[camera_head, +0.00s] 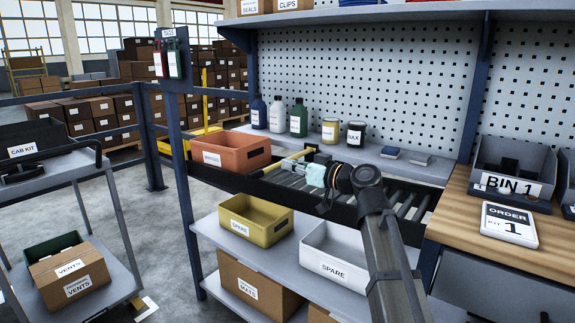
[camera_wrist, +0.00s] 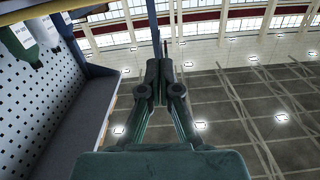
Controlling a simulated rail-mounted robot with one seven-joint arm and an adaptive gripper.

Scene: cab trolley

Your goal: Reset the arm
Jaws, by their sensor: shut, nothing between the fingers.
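My gripper (camera_wrist: 160,66) shows in the wrist view with its two dark fingers together and nothing between them. In the head view, my arm rises from the lower right and bends left at its dark joint, over the roller conveyor (camera_head: 408,204). The arm's end is seen at a slant there, and its fingertips are hard to make out. The wrist view looks toward the windows and ceiling lights, with the pegboard and bottles upside down at the left.
An orange bin (camera_head: 231,153) stands left of my arm's end. Bottles (camera_head: 298,118) and jars stand behind it. A yellow bin (camera_head: 255,219) and white bin (camera_head: 342,256) sit below. BIN 1 (camera_head: 513,172) and an order display (camera_head: 508,225) are right. A trolley (camera_head: 75,167) is left.

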